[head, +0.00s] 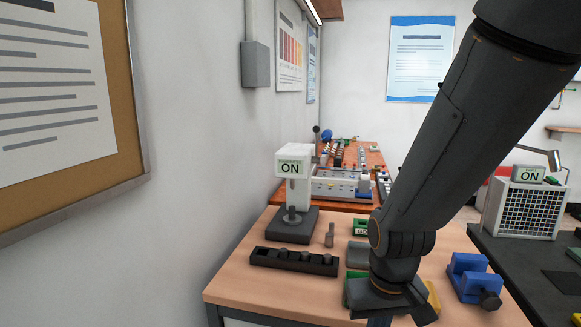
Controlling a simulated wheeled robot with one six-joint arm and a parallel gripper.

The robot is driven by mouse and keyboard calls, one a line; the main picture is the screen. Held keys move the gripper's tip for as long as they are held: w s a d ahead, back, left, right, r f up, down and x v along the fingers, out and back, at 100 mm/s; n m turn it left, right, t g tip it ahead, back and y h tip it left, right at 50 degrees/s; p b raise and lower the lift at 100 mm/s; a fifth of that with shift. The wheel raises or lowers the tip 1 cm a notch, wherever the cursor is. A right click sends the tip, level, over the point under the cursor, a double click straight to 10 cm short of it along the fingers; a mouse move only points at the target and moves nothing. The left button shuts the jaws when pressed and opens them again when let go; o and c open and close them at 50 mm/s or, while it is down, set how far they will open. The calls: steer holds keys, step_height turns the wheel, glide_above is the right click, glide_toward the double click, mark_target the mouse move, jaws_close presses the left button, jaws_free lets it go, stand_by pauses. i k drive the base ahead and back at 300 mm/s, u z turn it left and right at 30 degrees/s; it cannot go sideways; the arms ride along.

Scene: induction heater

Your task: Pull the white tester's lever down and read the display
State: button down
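The white tester (308,152) stands on the wooden bench left of my arm, on a dark base (285,233). A dark lever with a round knob (316,130) stands up at the right side of the tester's head. A small grey part (292,215) is on the base under the head. My gripper (385,318) is at the bottom edge, right of and nearer than the tester. Its fingertips are cut off or hidden, so its opening does not show.
A dark rack (293,262) with several grey parts lies in front of the tester. A small grey part (329,236) stands beside it. Green-edged trays (361,228) are partly behind my arm. A blue vise (468,275) is at right. A wall is close on the left.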

mark_target(316, 159)
steer(key=k, duration=0.55)
steer(key=u, duration=0.45)
steer(key=i, duration=1.3)
steer(key=z, duration=0.65)
